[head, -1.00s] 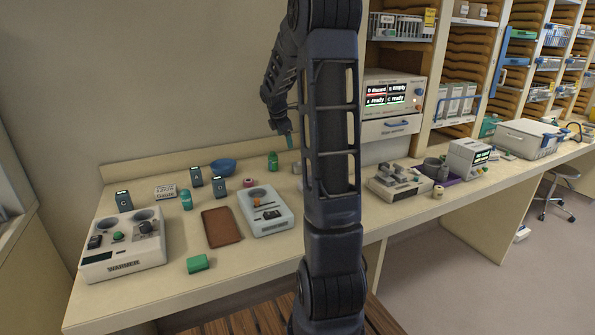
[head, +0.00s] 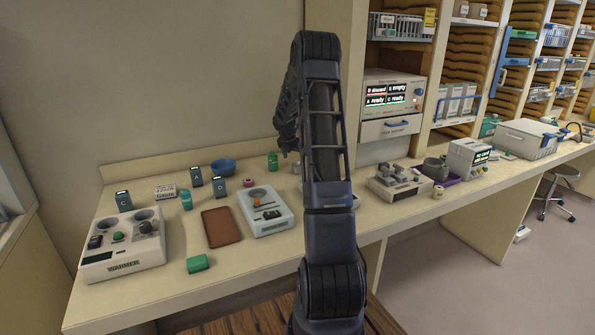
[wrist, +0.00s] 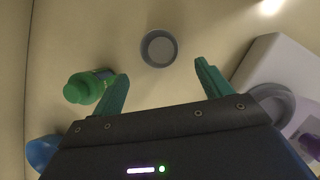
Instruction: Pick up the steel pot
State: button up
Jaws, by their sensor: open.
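The steel pot (wrist: 159,48) is a small round grey cup, seen from above in the wrist view, standing upright on the bench. It lies just beyond my fingertips, roughly centred between them, and nothing touches it. My gripper (wrist: 161,76) is open and empty, its green fingers spread wider than the pot. In the head view my own arm covers much of the bench there, and I cannot make out the pot clearly.
A blue bowl (head: 222,166) is further left. A pale device with a round ring (wrist: 272,100) is close on the right. Bare bench surrounds the pot.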

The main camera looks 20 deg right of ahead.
aim_at(297, 168)
jog(key=x, duration=0.3)
jog(key=shift+f, duration=0.1)
jog(key=shift+d+x, duration=0.2)
jog(key=shift+x, duration=1.15)
jog(key=shift+d+x, duration=0.15)
jog(key=shift+x, duration=1.2)
jog(key=shift+w+r, duration=0.1)
jog(key=shift+r, duration=0.1)
jog(key=c, duration=1.1)
